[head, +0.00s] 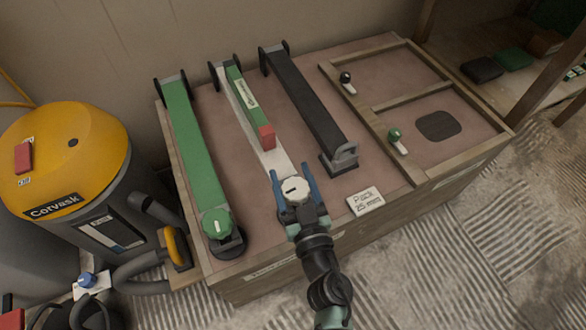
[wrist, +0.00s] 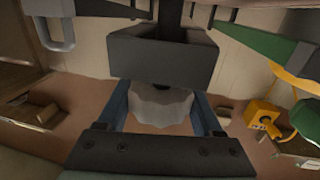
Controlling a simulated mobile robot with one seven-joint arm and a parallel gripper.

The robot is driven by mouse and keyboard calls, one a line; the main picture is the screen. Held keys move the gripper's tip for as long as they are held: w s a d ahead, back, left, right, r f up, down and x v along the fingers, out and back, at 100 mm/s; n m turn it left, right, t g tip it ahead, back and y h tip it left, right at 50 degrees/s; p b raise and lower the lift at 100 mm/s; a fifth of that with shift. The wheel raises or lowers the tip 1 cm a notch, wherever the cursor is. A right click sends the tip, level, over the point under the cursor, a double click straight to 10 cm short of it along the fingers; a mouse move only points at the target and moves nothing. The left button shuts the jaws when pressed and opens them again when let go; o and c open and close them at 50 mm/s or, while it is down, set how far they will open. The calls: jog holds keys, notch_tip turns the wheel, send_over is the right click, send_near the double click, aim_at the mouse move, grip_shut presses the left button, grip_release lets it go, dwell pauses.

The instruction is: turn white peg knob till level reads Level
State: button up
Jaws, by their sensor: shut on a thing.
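The white peg knob (head: 296,188) sits at the near end of a pale bar (head: 270,157) on the wooden box. My gripper (head: 289,172) has its two blue fingers on either side of the knob and is shut on it. In the wrist view, the scalloped white knob (wrist: 163,110) sits between the blue fingers, partly hidden behind a dark block. A green piece (head: 240,88) with a small white label and a red end block (head: 266,136) lies along the pale bar. The label's writing is too small to read, so I cannot tell the level reading.
A green bar with a green knob (head: 217,223) lies left; a black bar (head: 305,105) with a grey handle lies right. A card (head: 365,200) reads "Pack 25 mm". Two small levers stand at a wooden frame (head: 420,185). A yellow-topped machine (head: 65,150) stands left.

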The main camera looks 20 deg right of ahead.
jog(key=n+y+p, duration=0.1)
jog(key=n+y, duration=0.1)
jog(key=y, duration=0.1)
jog(key=n+y+p, duration=0.1)
jog(key=y, duration=0.1)
jog(key=a+n+g+y+p, duration=0.1)
jog(key=n+y, duration=0.1)
jog(key=y, duration=0.1)
jog(key=shift+f+n+y+p, duration=0.15)
jog(key=shift+n+y+p, duration=0.15)
jog(key=shift+s+a+n+g+y+b, duration=0.1)
jog(key=shift+a+n+g+y+b, duration=0.1)
jog(key=shift+n+g+y+b, duration=0.5)
jog(key=shift+s+a+n+g+y+b, duration=0.1)
jog(key=shift+a+n+g+y+b, duration=0.3)
jog(key=shift+y, duration=0.6)
jog(key=shift+d, duration=0.2)
jog(key=o, duration=1.4)
jog(key=shift+c, duration=0.2)
